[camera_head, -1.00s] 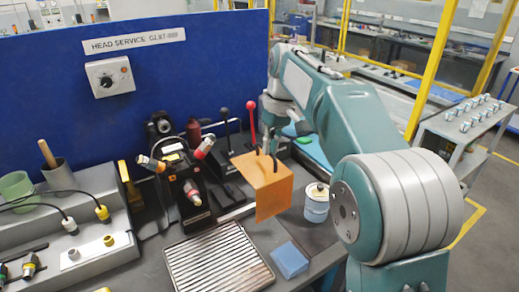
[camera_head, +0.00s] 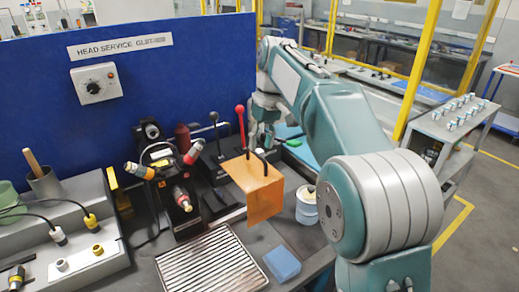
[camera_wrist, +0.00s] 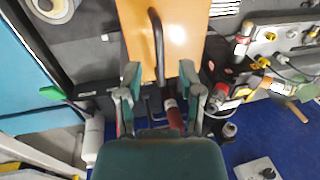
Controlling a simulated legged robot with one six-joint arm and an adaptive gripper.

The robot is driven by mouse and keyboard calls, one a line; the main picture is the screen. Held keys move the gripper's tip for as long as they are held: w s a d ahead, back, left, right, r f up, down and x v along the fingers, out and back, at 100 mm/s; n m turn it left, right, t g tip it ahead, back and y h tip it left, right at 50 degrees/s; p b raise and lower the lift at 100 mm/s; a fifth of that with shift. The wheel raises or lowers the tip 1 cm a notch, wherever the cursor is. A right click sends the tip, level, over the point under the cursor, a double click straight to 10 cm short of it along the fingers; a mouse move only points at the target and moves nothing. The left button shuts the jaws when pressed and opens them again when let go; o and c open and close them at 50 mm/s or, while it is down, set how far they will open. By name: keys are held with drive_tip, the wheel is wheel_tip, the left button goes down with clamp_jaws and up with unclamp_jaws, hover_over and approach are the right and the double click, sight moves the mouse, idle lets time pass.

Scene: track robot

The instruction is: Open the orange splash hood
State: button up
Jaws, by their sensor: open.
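The orange splash hood (camera_head: 262,200) is a bent orange sheet with a top face and a front face hanging down over the bench. A black bar handle (camera_head: 261,160) stands on its top. The wrist view shows the hood (camera_wrist: 188,35) and its handle (camera_wrist: 158,45) from above. My gripper (camera_wrist: 160,88) is open, its two fingers on either side of the handle's near end, with gaps on both sides. Whether the fingers are level with the handle is unclear. In the head view my gripper (camera_head: 260,138) is small and partly hidden behind the hood and handle.
A red-knobbed lever (camera_head: 240,120) and a black lever stand left of the hood. A black fixture with nozzles (camera_head: 178,185) is farther left. A blue panel (camera_head: 150,60) stands behind.

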drive_tip(key=r, duration=0.5)
drive_tip(key=shift+w+d, duration=0.35)
drive_tip(key=s+d+f+m+t, duration=0.15)
drive_tip(key=s+d, duration=0.25)
drive_tip(key=s, duration=0.4)
drive_tip(key=s+d+m+t, duration=0.3)
drive_tip(key=s+d, duration=0.1)
drive_tip(key=s, duration=0.3)
drive_tip(key=s+d+f+m+t+h, duration=0.1)
drive_tip(key=s+d+f+m+t, duration=0.1)
drive_tip(key=s+f, duration=1)
drive_tip(key=shift+s+d+h, duration=0.4)
drive_tip(key=shift+s+d, duration=0.5)
